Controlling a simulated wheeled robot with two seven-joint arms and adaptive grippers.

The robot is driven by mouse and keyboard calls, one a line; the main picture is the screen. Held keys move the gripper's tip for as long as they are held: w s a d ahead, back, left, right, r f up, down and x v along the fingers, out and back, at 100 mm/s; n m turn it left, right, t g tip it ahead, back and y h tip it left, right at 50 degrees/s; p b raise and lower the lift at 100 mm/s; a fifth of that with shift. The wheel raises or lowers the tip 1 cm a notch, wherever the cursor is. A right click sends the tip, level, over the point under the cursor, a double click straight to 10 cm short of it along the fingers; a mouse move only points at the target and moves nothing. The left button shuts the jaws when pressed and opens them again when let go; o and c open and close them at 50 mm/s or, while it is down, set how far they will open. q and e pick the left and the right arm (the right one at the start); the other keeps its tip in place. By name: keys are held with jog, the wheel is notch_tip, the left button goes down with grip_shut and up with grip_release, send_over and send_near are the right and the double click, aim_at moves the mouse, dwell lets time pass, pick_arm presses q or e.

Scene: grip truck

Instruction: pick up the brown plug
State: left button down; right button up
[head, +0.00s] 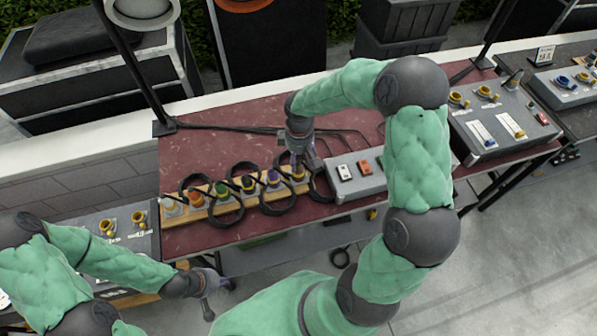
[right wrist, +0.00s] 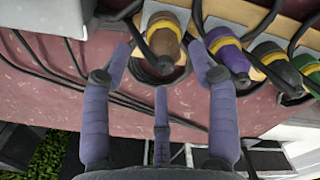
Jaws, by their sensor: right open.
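The brown plug (right wrist: 164,42) stands in a light wooden board in the right wrist view, with a yellow ring around it. In the head view it is at the right end of the plug row (head: 299,173), partly covered by my right gripper (head: 301,158). My right gripper (right wrist: 161,62) is open; its purple fingers are spread to either side of the brown plug, and its third finger is below it in the picture. I see no clear contact. My left gripper (head: 217,296) is open and empty, in front of the table's left part.
A purple plug (right wrist: 228,54) stands close beside the brown one, with black (right wrist: 272,58) and green (right wrist: 307,70) plugs beyond. Black cables loop around the board (head: 183,216). A grey switch box (head: 352,187) stands to the right on the dark red table (head: 215,145).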

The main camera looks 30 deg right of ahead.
aim_at(299, 167)
jog(key=f, duration=0.4)
jog(key=shift+s+a+f+b, duration=0.2)
jog(key=shift+f+b, duration=0.05)
jog(key=shift+b, duration=0.1)
jog(key=c, duration=1.2)
jog(key=shift+o, duration=0.2)
jog(key=shift+r, duration=0.1)
